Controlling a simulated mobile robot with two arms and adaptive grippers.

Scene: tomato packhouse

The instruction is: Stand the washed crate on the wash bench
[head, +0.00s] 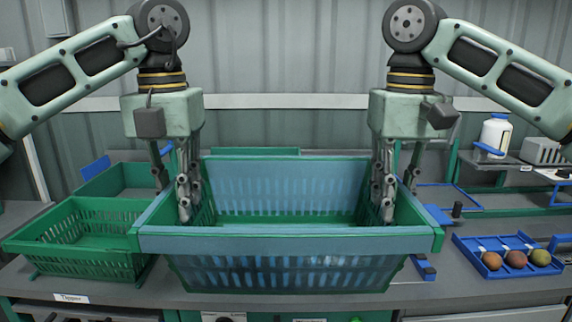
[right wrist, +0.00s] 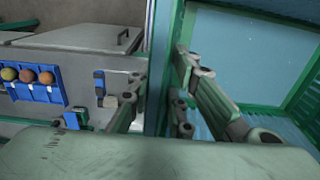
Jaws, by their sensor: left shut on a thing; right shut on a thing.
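The crate (head: 290,243) is a green, slatted, open-topped box with a bluish sheen on its front and back walls. It is upright and looks level, in front of me at the middle of the bench (head: 436,291). My left gripper (head: 172,192) is shut on its left wall, one finger inside and one outside. My right gripper (head: 400,190) is shut the same way on its right wall. The right wrist view shows this wall (right wrist: 162,75) between the fingers of my right gripper (right wrist: 155,105). I cannot tell whether the crate's base touches the bench.
Another green crate (head: 75,262) stands close on the left, with one more (head: 128,178) behind it. A blue tray (head: 490,266) with three tomatoes lies on the right. A white bottle (head: 494,135) stands at the back right. Some bench is bare at the front right.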

